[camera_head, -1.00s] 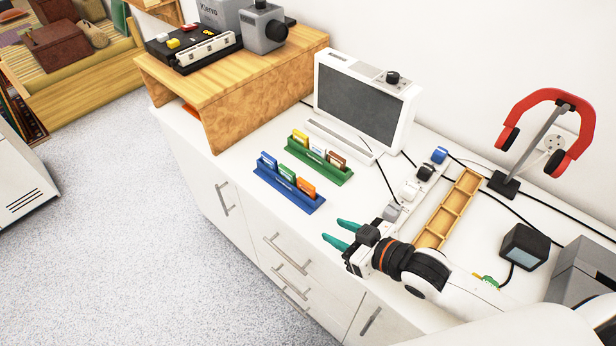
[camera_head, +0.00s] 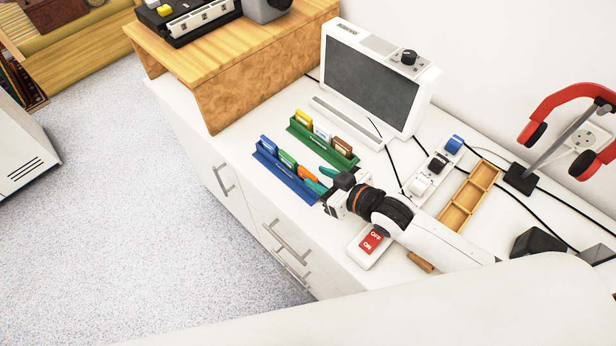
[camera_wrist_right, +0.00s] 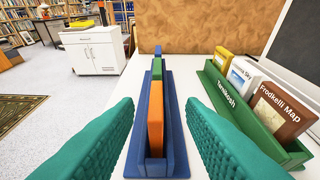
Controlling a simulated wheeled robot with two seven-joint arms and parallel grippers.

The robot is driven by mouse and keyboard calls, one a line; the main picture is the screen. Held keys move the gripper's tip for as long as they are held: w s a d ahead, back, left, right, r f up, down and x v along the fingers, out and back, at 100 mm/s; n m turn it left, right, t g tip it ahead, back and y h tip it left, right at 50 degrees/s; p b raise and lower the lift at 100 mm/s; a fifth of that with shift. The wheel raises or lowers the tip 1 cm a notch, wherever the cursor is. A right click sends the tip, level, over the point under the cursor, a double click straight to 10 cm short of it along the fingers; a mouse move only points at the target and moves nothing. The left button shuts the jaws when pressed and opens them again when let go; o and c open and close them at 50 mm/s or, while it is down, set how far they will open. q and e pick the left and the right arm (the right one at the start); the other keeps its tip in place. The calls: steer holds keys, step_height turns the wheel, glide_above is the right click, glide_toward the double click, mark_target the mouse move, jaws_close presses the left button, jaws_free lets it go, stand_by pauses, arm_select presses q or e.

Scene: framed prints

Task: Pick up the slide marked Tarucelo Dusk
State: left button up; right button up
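No legible label reads Tarucelo Dusk. A blue rack (camera_head: 287,180) on the white counter holds a blue slide (camera_head: 268,143), a green slide (camera_head: 287,159) and an orange slide (camera_head: 307,173). Their labels cannot be read. My right gripper (camera_head: 322,179) is open and empty at the rack's near end. In the right wrist view its teal fingers (camera_wrist_right: 158,108) stand apart on either side of the blue rack, with the orange slide (camera_wrist_right: 156,118) nearest between them. My left gripper is out of view.
A parallel green rack (camera_head: 326,150) holds yellow, white and brown slides; the brown slide (camera_wrist_right: 278,112) reads Frodkelli Map. A white light screen (camera_head: 370,85) stands behind it. A wooden riser (camera_head: 235,90), power strip (camera_head: 437,172) and wooden tray (camera_head: 468,197) are nearby.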

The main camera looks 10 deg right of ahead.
mark_target(313, 177)
steer(key=x, duration=0.4)
steer(key=shift+w+a+f, duration=0.1)
steer(key=shift+a, duration=0.2)
steer(key=shift+c, duration=0.4)
jaws_close()
